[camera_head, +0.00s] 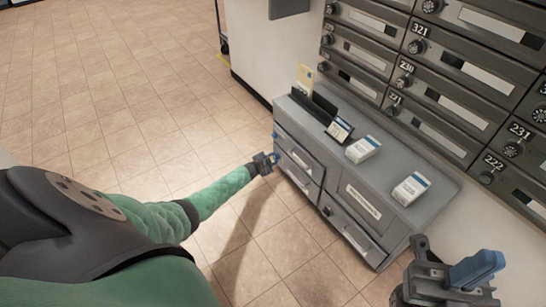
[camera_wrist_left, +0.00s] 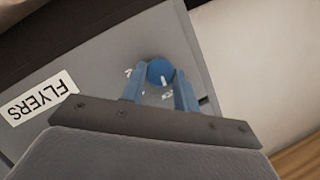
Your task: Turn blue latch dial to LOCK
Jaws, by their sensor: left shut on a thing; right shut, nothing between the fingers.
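The blue latch dial (camera_wrist_left: 160,71) sits on the grey cabinet front in the left wrist view, with a pale pointer line and small white lettering around it. The lettering is partly hidden and too small to read. My left gripper (camera_wrist_left: 161,84) has its blue fingers on either side of the dial and is shut on it. In the head view my left gripper (camera_head: 274,158) is at the left end of the cabinet (camera_head: 399,219), hiding the dial. My right gripper (camera_head: 477,268) is shut and empty at the lower right, apart from the cabinet.
A FLYERS label (camera_wrist_left: 40,103) is on the cabinet front. White-and-blue boxes (camera_head: 362,149) and a black holder (camera_head: 312,105) stand on the cabinet top. Grey numbered mailboxes (camera_head: 445,75) line the wall behind. The tiled floor (camera_head: 110,90) at left is clear.

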